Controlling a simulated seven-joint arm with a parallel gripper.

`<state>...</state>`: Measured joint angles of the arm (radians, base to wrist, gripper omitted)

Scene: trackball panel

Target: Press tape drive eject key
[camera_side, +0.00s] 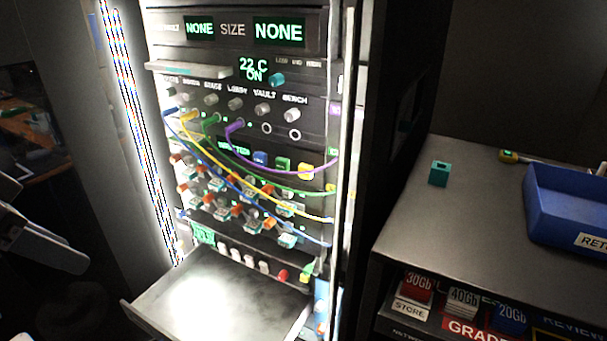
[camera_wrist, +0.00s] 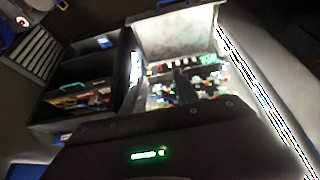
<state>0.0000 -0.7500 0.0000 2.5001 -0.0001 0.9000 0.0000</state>
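The rack (camera_side: 245,130) stands lit in the middle of the side view. Low on it, above a pulled-out tray (camera_side: 160,305), is a row of small keys with a green display (camera_side: 203,235) at its left end. Several white keys (camera_side: 249,261) and a red key (camera_side: 283,275) show; I cannot read which is eject. The wrist view shows the key row (camera_wrist: 180,65) beyond my gripper (camera_wrist: 184,98). One dark finger shape points up toward the rack, apart from the keys as far as I can see. Whether the fingers are open or shut is unclear.
Coloured cables (camera_side: 240,170) loop across the rack above the keys. The tray juts out below them. To the right, a bench (camera_side: 450,225) holds a small teal block (camera_side: 439,173) and a blue bin (camera_side: 565,205). Marked red, grey and blue cartridges (camera_side: 465,300) sit underneath.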

